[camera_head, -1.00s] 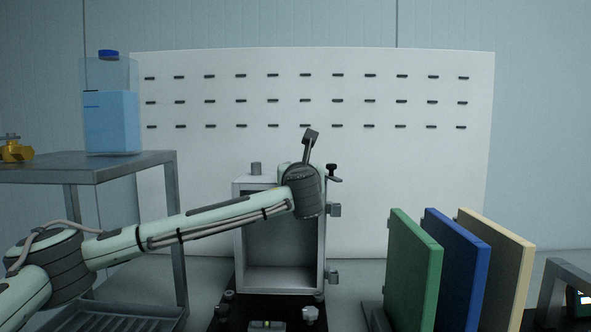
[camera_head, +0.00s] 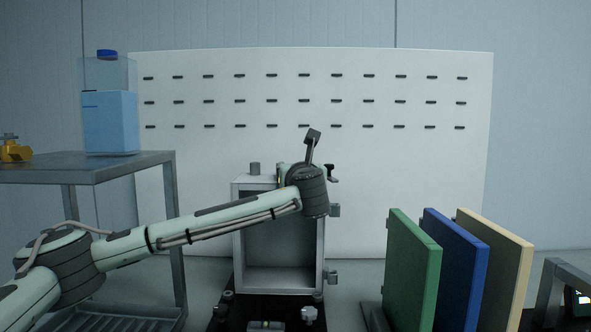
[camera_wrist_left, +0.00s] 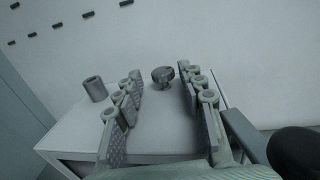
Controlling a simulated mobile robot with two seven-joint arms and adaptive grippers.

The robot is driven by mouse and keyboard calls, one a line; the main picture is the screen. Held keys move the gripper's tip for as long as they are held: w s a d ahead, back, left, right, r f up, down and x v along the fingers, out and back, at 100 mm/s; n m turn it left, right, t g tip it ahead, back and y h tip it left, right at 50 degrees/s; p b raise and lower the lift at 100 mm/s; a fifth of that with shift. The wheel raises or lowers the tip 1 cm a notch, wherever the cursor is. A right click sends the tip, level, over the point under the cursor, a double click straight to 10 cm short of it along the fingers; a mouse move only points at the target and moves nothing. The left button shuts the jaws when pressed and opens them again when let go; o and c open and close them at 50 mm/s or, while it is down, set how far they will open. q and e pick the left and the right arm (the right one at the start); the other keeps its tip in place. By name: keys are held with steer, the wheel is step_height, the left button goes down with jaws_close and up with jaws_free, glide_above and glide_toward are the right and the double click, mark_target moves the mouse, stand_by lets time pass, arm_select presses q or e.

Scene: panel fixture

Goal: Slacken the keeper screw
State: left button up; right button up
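A dark knob-headed screw (camera_wrist_left: 162,75), which I take to be the keeper screw, stands on the top of a grey open-fronted box (camera_wrist_left: 75,135). In the head view the black knob (camera_head: 332,168) is partly hidden behind my left wrist, above the box frame (camera_head: 240,240). My left gripper (camera_wrist_left: 161,82) is open. Its two ridged fingers lie either side of the knob's line, with the knob between or just beyond the tips; contact is not visible. In the head view the fingers are hidden behind the wrist. My right gripper is not in view.
A short grey post (camera_wrist_left: 95,88) stands on the box top, left of the knob. Green (camera_head: 413,270), blue (camera_head: 456,270) and cream (camera_head: 500,265) panels stand at right. A grey cart (camera_head: 90,168) at left bears a blue bottle (camera_head: 110,122). A white slotted board (camera_head: 420,170) stands behind.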

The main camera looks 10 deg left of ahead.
arm_select(q)
steer(key=shift+d, duration=0.25)
steer(key=shift+s+d, duration=0.15)
steer(key=shift+s, duration=0.15)
steer(key=v, duration=0.7)
steer(key=shift+s, duration=0.2)
